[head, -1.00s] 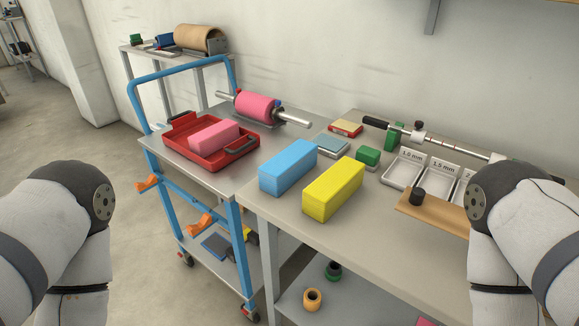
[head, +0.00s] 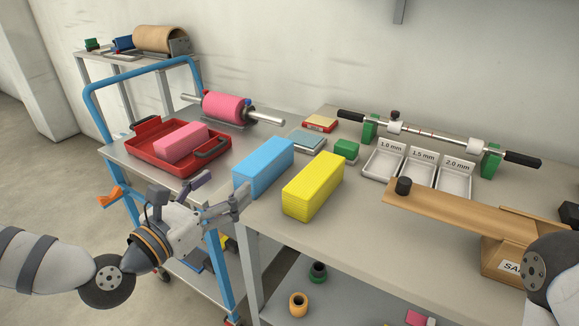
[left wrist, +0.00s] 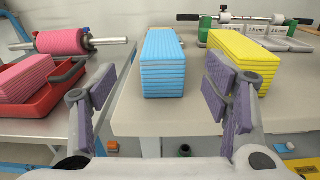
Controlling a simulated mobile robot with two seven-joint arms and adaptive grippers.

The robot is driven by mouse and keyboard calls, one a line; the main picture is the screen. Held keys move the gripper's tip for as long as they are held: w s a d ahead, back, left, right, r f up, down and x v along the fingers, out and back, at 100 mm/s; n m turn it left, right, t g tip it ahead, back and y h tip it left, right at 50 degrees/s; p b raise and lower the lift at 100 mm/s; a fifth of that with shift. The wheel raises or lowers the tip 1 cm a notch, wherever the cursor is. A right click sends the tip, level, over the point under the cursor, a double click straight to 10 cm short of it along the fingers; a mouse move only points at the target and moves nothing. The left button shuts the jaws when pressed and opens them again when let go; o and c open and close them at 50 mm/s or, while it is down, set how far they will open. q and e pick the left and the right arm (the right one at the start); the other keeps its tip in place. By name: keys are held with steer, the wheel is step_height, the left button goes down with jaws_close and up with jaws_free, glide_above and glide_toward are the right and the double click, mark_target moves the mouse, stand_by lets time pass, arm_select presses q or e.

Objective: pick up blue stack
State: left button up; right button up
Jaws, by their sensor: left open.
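The blue stack (head: 264,167) stands on the grey table near its left edge. In the left wrist view the blue stack (left wrist: 163,64) shows its layered front end, between and beyond my two fingers. My left gripper (head: 222,196) is open and empty, in front of the blue stack and apart from it. Its purple-padded fingers (left wrist: 164,100) are spread wide in the left wrist view. My right gripper is out of view; only part of my right arm shows at the lower right.
A yellow stack (head: 314,186) stands close to the right of the blue one. A blue-framed cart at left holds a red tray (head: 205,165) with a pink stack (head: 181,145), and a pink roll (head: 228,107). Labelled trays (head: 422,168) and a wooden board (head: 447,207) lie further right.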

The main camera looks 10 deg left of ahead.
mark_target(260, 157)
arm_select(q)
steer(key=x, duration=1.2)
steer(key=shift+d, duration=0.2)
steer(key=c, duration=1.3)
